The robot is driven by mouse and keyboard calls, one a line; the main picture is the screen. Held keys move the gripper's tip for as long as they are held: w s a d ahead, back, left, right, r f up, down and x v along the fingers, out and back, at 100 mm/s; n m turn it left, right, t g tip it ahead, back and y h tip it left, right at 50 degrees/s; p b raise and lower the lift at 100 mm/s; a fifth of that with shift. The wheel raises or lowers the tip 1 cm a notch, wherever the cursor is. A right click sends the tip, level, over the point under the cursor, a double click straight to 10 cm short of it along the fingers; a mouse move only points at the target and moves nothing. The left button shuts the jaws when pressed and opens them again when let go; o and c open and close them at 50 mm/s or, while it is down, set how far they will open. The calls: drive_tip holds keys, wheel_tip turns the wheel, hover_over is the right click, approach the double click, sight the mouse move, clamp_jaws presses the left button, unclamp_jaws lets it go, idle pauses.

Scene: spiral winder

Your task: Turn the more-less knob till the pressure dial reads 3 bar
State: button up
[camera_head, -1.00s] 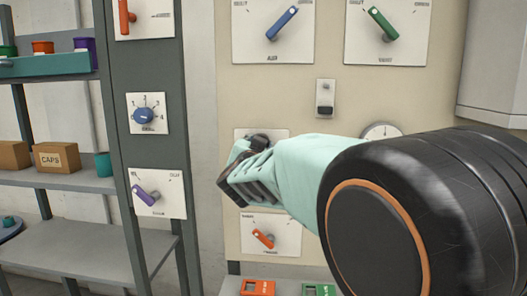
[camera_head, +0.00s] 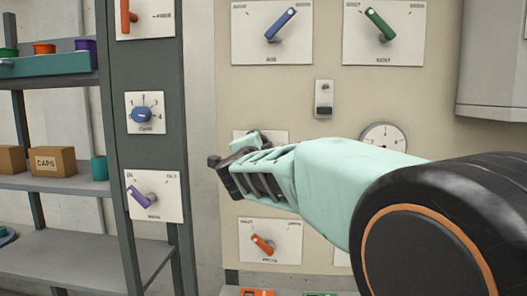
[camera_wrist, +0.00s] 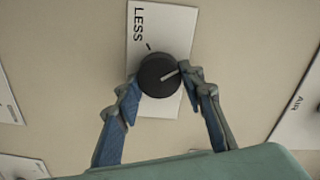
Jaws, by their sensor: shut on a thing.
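The more-less knob (camera_wrist: 157,72) is round and black with a pale pointer line, on a white plate (camera_wrist: 172,22) where LESS is readable. The pointer aims to the right and slightly up in the wrist view. My gripper (camera_wrist: 161,83) is shut on it, one finger on each side. In the head view my gripper (camera_head: 230,172) covers the knob and most of its plate (camera_head: 276,141). The pressure dial (camera_head: 383,133) is a round white gauge to the right; my arm covers its lower edge, and its reading is too small to tell.
A blue-handled switch (camera_head: 283,22) and a green-handled switch (camera_head: 381,24) sit above. An orange-handled switch (camera_head: 262,244) is just below my gripper. Shelves with a CAPS box (camera_head: 53,161) stand left.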

drive_tip(key=shift+m, duration=0.5)
drive_tip(key=o, duration=1.2)
drive_tip(key=shift+c, duration=0.2)
drive_tip(key=s, duration=0.7)
drive_tip(key=shift+s, duration=0.3)
drive_tip(key=shift+a+f, duration=0.1)
